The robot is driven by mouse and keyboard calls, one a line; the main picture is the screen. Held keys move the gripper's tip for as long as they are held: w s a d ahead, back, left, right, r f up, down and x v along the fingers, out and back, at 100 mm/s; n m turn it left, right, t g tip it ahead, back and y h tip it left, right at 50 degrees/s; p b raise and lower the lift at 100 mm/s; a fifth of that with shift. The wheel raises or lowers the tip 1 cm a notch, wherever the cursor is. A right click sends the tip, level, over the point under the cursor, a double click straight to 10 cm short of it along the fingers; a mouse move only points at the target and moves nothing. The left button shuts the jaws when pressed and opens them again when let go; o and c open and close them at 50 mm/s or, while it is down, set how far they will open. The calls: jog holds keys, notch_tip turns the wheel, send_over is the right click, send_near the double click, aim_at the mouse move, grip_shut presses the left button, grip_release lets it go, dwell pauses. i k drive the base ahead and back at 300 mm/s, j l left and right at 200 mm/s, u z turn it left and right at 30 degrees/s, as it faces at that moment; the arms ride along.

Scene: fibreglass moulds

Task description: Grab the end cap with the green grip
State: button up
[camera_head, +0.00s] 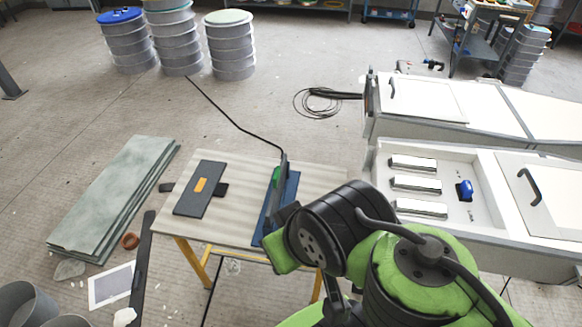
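A green grip (276,176) shows at the far end of a blue plate (289,189) on the right part of the table. I take this plate to be the end cap. A dark upright piece beside the grip and my arm hide part of it. A dark end cap with an orange grip (201,185) lies flat on the left half of the table. My green and black arm reaches in from the lower right, its wrist close to the blue plate. I cannot make out my gripper's fingers, or whether they touch anything.
The small wood-topped table (240,186) has yellow legs. Stacked grey-green boards (115,195) lie on the floor to its left. White moulds (480,150) stand at the right, with a blue-handled item (464,190) inside one. Drums (230,45) stand at the back; floor between is mostly clear.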

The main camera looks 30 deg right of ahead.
aim_at(279, 179)
jog(key=k+l+z, duration=0.1)
jog(key=l+z, duration=0.2)
jog(key=z, duration=0.15)
jog(key=l+u, duration=0.2)
jog(key=u, duration=0.25)
jog(key=l+u, duration=0.2)
jog(key=u, duration=0.25)
jog(key=l+u, duration=0.2)
jog(key=u, duration=0.25)
jog(key=l+u, duration=0.2)
jog(key=u, duration=0.3)
